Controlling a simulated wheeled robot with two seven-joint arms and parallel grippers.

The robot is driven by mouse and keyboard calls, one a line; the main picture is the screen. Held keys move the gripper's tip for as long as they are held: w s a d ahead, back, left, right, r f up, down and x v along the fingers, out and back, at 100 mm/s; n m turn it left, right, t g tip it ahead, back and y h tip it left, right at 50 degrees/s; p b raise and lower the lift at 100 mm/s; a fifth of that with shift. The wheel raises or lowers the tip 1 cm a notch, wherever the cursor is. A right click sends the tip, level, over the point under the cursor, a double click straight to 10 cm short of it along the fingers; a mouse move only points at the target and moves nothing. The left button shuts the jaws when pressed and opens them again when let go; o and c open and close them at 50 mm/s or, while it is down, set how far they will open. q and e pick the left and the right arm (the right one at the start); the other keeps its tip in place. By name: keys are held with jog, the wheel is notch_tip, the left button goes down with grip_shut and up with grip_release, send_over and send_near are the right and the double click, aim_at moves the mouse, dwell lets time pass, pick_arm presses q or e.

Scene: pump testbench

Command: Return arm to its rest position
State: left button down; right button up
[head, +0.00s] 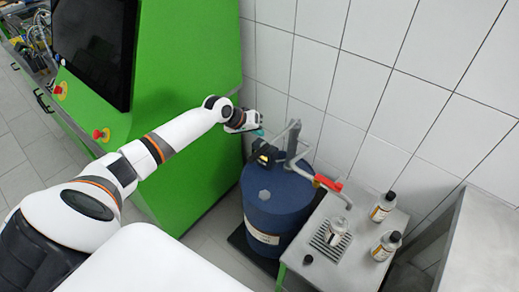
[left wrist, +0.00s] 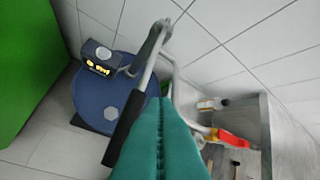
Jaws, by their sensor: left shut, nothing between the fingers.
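My left arm reaches across from the left in the head view. Its gripper (head: 259,132) is above the blue drum (head: 275,200), close to the grey pump lever (head: 293,135). In the left wrist view the teal fingers (left wrist: 160,125) are shut together and empty. The lever (left wrist: 150,55) with its black grip (left wrist: 124,130) shows beside and beyond the fingers; I cannot tell whether they touch. My right gripper is in neither view.
A green machine (head: 190,100) with a dark screen stands left of the drum. A black meter (head: 264,154) is on the drum. A tiled wall is behind.

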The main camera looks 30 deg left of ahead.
pick_arm(q)
jog(key=shift+d, duration=0.1)
dwell(0.4)
jog(key=s+d+f+m+g, duration=0.2)
jog(key=s+d+f+m, duration=0.15)
jog(key=s+d, duration=0.55)
jog(key=s+d+f+m+g, duration=0.1)
jog(key=s+d+f+m, duration=0.25)
jog(key=s+d, duration=0.65)
jog(key=s+a+r+y, duration=0.1)
jog(key=s+r+y, duration=0.3)
jog(key=s, duration=1.1)
notch_tip(320, 180, down, 35)
jog(key=s+g+b, duration=0.2)
jog(key=b, duration=0.7)
jog(key=s+a+f+b, duration=0.1)
jog(key=s+f+b, duration=0.1)
jog(key=s+f, duration=0.6)
jog(key=s+a+f+g+b, duration=0.1)
jog(key=s+a+f+b, duration=0.1)
jog(key=s+f, duration=0.6)
notch_tip(320, 180, down, 4)
jog(key=shift+a+f+h+b, duration=0.2)
jog(key=shift+f+h+b, duration=0.1)
jog(key=shift+b, duration=0.45)
